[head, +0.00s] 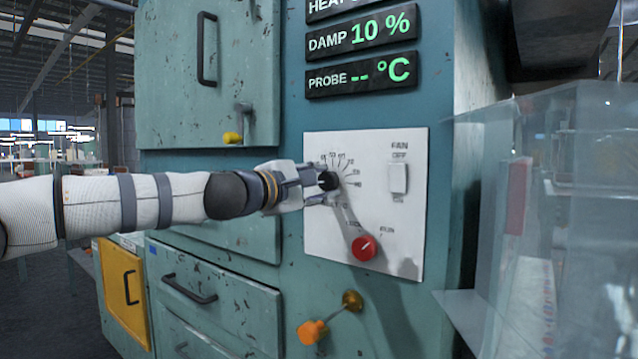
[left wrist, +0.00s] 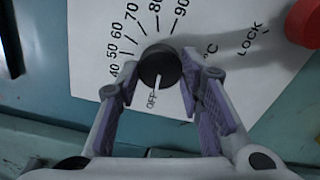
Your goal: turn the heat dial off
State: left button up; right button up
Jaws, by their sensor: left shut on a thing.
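The heat dial (head: 329,180) is a black round knob on a white control panel (head: 410,235) with printed scale marks around it. In the left wrist view the dial (left wrist: 160,65) has a white pointer line that points down toward the OFF label (left wrist: 152,99). The numbers 40 to 90 run around its upper side. My left gripper (head: 316,184) is at the dial, with one purple-padded finger on each side of it; it also shows in the left wrist view (left wrist: 162,82). It is shut on the dial. My right gripper is not in view.
A red knob (head: 363,248) sits below the dial, near a LOCK label. A white fan switch (head: 398,178) is at the panel's upper right. Displays show DAMP 10 % (head: 361,36) and PROBE -- °C (head: 358,75). An orange handle (head: 312,332) projects below. Clear panes (head: 540,230) stand at right.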

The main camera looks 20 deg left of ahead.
pick_arm(q)
jog(key=shift+d, duration=0.1)
dwell(0.4)
jog(key=o, duration=1.2)
jog(key=shift+c, duration=0.2)
jog(key=shift+s, duration=0.1)
jog(key=v, duration=1.2)
